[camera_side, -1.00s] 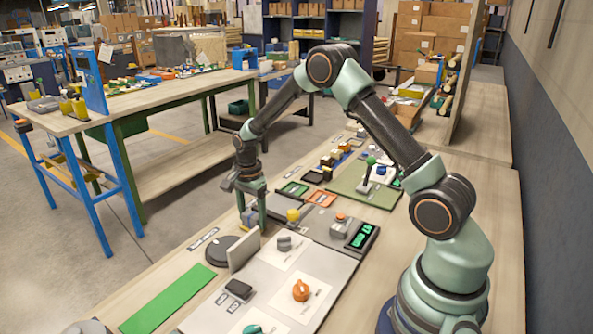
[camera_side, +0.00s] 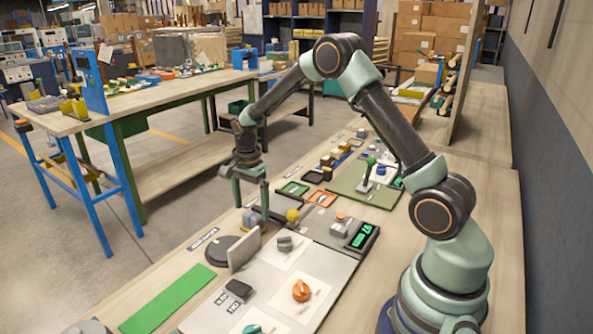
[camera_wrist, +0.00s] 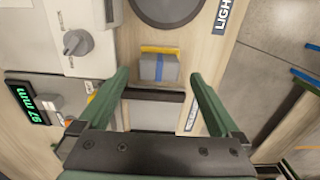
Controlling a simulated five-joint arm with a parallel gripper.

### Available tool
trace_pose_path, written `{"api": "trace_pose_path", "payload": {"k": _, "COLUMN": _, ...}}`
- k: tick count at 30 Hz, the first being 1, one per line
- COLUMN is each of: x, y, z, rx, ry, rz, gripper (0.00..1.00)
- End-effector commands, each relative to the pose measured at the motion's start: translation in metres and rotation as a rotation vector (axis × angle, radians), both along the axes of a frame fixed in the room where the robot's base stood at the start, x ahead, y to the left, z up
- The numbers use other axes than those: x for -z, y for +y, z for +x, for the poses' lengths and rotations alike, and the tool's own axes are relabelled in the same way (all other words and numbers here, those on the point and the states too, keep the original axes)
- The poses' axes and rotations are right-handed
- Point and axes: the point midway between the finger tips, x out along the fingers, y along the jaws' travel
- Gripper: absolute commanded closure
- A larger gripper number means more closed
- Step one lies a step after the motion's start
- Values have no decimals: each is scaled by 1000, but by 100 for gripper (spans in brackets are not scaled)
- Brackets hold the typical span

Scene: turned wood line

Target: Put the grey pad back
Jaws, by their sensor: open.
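A small grey block with a blue stripe and a yellow edge (camera_wrist: 155,68), which I take to be the grey pad, sits on the wooden bench top beside a dark bar. It shows small in the side view (camera_side: 250,218), partly behind a finger. My gripper (camera_wrist: 158,78) is open and empty, its two green fingers spread to either side of the block. In the side view my gripper (camera_side: 251,206) hangs over the same spot with its fingers pointing down. I cannot tell the exact gap to the block.
A dark round disc (camera_side: 222,250) and an upright light plate (camera_side: 244,250) stand close by. A yellow-knobbed lever (camera_side: 293,214), a panel with a grey knob (camera_side: 284,243) and an orange knob (camera_side: 301,290), and a green digital display (camera_side: 361,236) are near. A green strip (camera_side: 167,298) lies at front left.

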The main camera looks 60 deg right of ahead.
Motion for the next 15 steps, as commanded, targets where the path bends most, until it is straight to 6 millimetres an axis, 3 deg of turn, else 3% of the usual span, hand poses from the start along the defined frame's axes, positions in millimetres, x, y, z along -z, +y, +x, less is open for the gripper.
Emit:
{"api": "trace_pose_path", "payload": {"k": 6, "x": -48, "y": 0, "z": 1, "rx": 0, "ry": -4, "rz": -1, "gripper": 1}}
{"api": "trace_pose_path", "payload": {"k": 15, "x": -84, "y": 0, "z": 0, "rx": -1, "ry": -2, "rz": 0, "gripper": 1}}
